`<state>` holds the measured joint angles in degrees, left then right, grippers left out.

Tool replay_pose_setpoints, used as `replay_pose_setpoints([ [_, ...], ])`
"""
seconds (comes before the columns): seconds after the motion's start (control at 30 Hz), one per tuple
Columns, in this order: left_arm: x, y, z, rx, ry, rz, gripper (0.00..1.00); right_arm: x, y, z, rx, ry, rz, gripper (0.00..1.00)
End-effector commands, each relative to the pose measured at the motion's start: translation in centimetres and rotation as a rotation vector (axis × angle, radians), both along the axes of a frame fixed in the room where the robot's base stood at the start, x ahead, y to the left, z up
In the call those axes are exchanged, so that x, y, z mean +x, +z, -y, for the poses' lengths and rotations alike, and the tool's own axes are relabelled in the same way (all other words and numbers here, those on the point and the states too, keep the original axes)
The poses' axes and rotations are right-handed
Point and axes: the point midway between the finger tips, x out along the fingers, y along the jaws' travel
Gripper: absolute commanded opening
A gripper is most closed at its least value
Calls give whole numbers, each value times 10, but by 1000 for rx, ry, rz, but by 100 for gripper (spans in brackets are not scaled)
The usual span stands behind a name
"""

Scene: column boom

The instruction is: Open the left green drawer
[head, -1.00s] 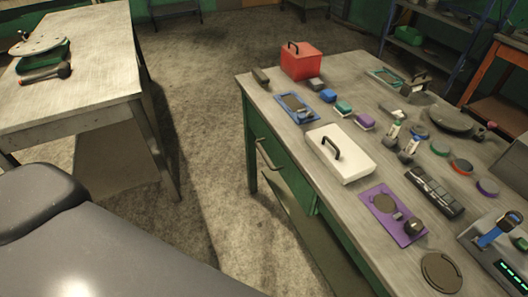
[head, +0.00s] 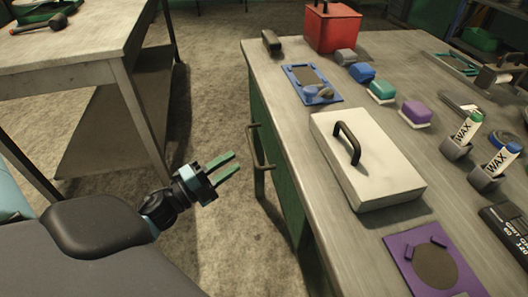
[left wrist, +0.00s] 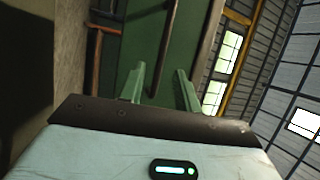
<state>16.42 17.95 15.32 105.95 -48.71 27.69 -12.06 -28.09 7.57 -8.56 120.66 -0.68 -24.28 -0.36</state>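The green drawer (head: 280,165) is in the left end of the workbench's front and looks shut. Its bar handle (head: 259,147) stands out from the front. My left gripper (head: 237,162) is open and empty, a short way left of the handle and apart from it, with its fingers pointing toward the bench. In the left wrist view, the two green fingers (left wrist: 158,82) are spread with a gap between them. A green panel (left wrist: 148,40) with a dark bar lies beyond them; I cannot tell whether that bar is the handle. My right gripper is not in view.
The workbench top (head: 285,115) carries a white box with a handle (head: 365,165), a red box (head: 332,28), a blue tray (head: 310,82) and a purple tray (head: 400,262). Another table (head: 70,60) stands at left. Open floor (head: 215,75) lies between.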

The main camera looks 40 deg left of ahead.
Motion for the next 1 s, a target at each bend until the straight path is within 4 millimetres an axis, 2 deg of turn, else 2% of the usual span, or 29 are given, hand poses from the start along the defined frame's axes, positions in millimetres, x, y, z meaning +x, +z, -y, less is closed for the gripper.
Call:
replay_pose_setpoints([
  [0.27, 5, 3, 0, 12, -4, 11, 33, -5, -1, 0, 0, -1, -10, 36],
  [0.7, 60, 13, 17, 10, -2, 10, 33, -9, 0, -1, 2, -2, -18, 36],
  [1.0, 75, 16, 23, 11, -2, 8, 33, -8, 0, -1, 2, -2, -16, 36],
])
